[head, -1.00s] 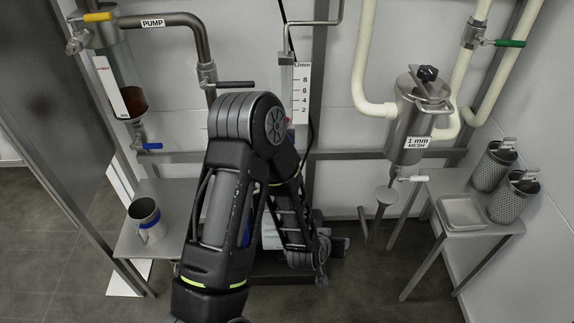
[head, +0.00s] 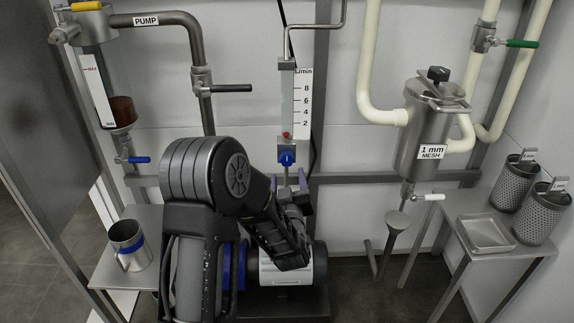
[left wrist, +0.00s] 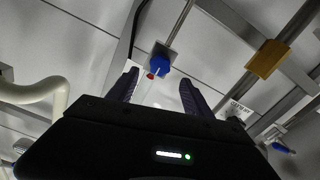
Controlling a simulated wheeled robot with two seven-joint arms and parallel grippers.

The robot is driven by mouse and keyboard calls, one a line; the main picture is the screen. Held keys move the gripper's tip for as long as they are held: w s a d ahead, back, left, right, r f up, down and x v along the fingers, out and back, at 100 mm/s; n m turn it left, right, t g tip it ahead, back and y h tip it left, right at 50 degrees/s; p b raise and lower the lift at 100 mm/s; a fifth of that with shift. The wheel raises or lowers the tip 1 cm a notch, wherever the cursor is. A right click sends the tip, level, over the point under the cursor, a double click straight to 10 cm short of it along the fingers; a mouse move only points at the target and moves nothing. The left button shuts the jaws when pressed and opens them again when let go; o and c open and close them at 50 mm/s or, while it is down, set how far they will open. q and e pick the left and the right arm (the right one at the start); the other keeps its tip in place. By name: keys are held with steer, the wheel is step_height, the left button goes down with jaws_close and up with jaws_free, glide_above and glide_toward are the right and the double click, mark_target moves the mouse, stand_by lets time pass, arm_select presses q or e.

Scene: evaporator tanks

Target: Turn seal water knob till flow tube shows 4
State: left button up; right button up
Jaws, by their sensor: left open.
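The seal water knob (head: 287,158) is blue, with a pale pointer mark, on a grey block under the flow tube (head: 287,100). It also shows in the left wrist view (left wrist: 160,65). The red float (head: 286,135) sits at the tube's bottom, below the 2 mark of the L/min scale (head: 303,103). My left gripper (head: 289,184) is open and empty, its purple fingers just below the knob. In the left wrist view my left gripper (left wrist: 158,77) has the knob framed between and beyond its fingertips, apparently untouched. My right gripper is not in view.
A pump motor (head: 285,268) stands below my arm. The strainer vessel (head: 425,130) hangs to the right, and a black-handled valve (head: 228,88) is to the left. A metal jug (head: 127,245) stands on the left table. Wall space beside the knob is clear.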

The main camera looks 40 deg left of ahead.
mark_target(287, 161)
arm_select(q)
steer(key=b+x, duration=0.1)
steer(key=x, duration=0.6)
steer(key=shift+w+a, duration=0.1)
steer(key=shift+w, duration=0.05)
steer(key=shift+c, duration=0.6)
jaws_close()
